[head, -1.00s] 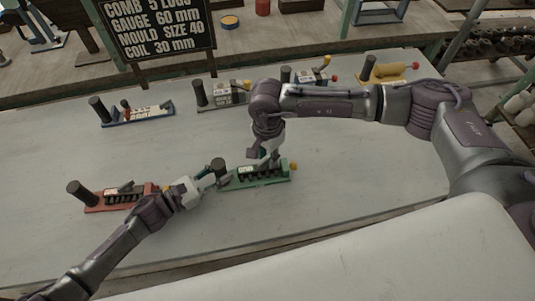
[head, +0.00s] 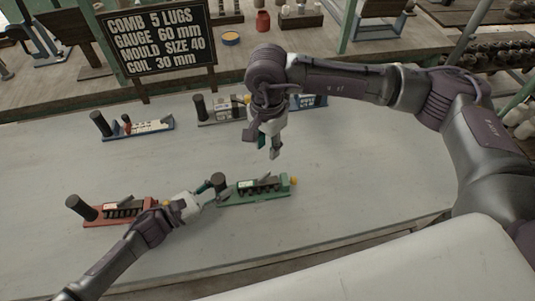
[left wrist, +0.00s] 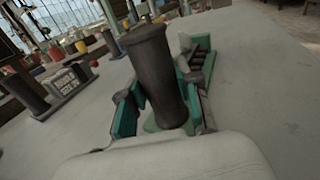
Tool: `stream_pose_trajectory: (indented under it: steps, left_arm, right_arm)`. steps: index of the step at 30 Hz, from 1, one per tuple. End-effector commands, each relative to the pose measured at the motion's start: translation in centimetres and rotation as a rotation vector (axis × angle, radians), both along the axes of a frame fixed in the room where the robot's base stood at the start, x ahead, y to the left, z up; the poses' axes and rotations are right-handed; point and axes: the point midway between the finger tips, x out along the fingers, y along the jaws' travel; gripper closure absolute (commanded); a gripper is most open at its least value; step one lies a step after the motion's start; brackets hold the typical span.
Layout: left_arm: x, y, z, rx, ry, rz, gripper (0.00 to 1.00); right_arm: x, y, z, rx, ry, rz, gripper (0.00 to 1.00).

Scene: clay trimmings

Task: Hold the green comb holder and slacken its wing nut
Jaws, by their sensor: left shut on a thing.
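The green comb holder (head: 275,193) lies on the grey table. It has a dark upright post (head: 218,181) at its left end, a dark toothed comb, a small grey piece on top and a yellow knob (head: 293,181) at its right end. I cannot tell which small part is the wing nut. My left gripper (head: 209,187) is shut on the post; in the left wrist view the post (left wrist: 153,75) stands between its teal-lined fingers. My right gripper (head: 270,148) hangs above and behind the holder, clear of it; its finger gap is too small to judge.
A red holder (head: 90,222) lies to the left. A blue-and-white holder (head: 155,126), a grey holder (head: 215,121) and another blue holder (head: 318,102) are along the back. A sign (head: 158,40) stands behind them. The table's right side is clear.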

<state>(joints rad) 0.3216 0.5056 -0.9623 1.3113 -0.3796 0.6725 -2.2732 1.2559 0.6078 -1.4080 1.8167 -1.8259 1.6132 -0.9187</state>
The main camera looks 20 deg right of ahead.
Motion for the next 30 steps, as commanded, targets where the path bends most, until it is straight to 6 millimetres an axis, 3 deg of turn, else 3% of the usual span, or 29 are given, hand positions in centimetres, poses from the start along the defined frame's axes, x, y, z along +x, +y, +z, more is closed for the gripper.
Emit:
stream_pose_trajectory:
  steps: [14,15,19,30]
  left_arm:
    - [-0.05,0.00,-0.08,0.001,0.001,0.000,1.00]
    - [-0.05,0.00,-0.08,0.001,0.001,0.000,0.62]
    - [-0.04,0.00,-0.06,0.001,0.001,0.000,0.41]
    - [-0.13,0.28,-0.04,0.000,0.001,0.000,0.38]
  right_arm:
    - [0.00,-0.02,0.73,0.000,0.000,-0.001,0.66]
    - [0.00,-0.02,0.72,0.000,0.000,-0.001,0.66]
    - [0.00,-0.02,0.71,0.000,0.000,-0.001,0.66]
    - [0.00,-0.01,0.71,0.000,0.000,-0.001,0.66]
